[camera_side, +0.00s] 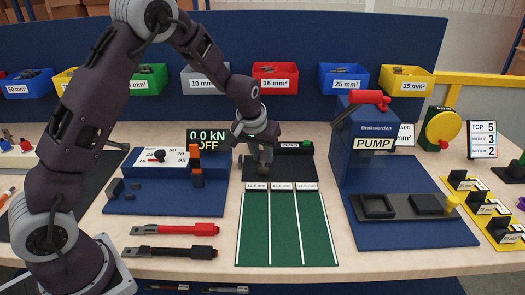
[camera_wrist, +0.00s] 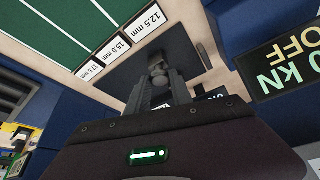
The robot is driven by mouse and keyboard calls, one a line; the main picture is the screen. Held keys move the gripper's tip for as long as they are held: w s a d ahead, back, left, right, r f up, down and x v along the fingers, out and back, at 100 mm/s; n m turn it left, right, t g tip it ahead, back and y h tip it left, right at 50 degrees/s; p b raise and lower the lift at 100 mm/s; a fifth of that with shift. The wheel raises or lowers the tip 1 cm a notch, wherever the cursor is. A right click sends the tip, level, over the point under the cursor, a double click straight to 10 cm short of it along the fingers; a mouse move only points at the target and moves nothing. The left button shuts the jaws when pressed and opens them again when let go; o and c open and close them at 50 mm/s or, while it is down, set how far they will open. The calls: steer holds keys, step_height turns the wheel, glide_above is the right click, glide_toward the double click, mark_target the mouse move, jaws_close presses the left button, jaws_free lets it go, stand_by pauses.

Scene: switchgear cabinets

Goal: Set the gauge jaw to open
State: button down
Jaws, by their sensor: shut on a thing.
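The gauge (camera_side: 297,172) is a black plate at the middle of the bench, behind the green lane board, with a ZERO label and a small green mark at its back edge. My gripper (camera_side: 264,168) points down over its left half. In the wrist view the fingers of my gripper (camera_wrist: 157,82) are close together on a small grey part, which looks like the gauge jaw (camera_wrist: 155,58), above the black plate (camera_wrist: 182,48). The fingers hide most of this part, so I cannot tell how far the jaw is open.
Left is a blue crimp station (camera_side: 150,203) with a display reading 0.0 kN OFF (camera_side: 207,140). Right stands the blue PUMP unit (camera_side: 362,165). Red and black lugged cables (camera_side: 175,229) lie in front on the left.

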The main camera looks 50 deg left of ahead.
steer(key=shift+s+d, duration=0.1)
steer(key=shift+d, duration=0.1)
steer(key=c, duration=1.1)
jaws_free()
steer(key=shift+c, duration=0.2)
steer(key=v, duration=0.7)
steer(key=s+d+r+m+h, duration=0.1)
steer(key=s+d+r, duration=0.2)
steer(key=s+r, duration=0.55)
steer(key=s+d+r+m, duration=0.1)
steer(key=s+d, duration=0.1)
steer(key=s, duration=0.9)
steer(key=s+d+r+m+t, duration=0.1)
steer(key=s+d+m, duration=0.1)
steer(key=s, duration=1)
steer(key=shift+s+d+m+h, duration=0.3)
steer(key=shift+h, duration=0.1)
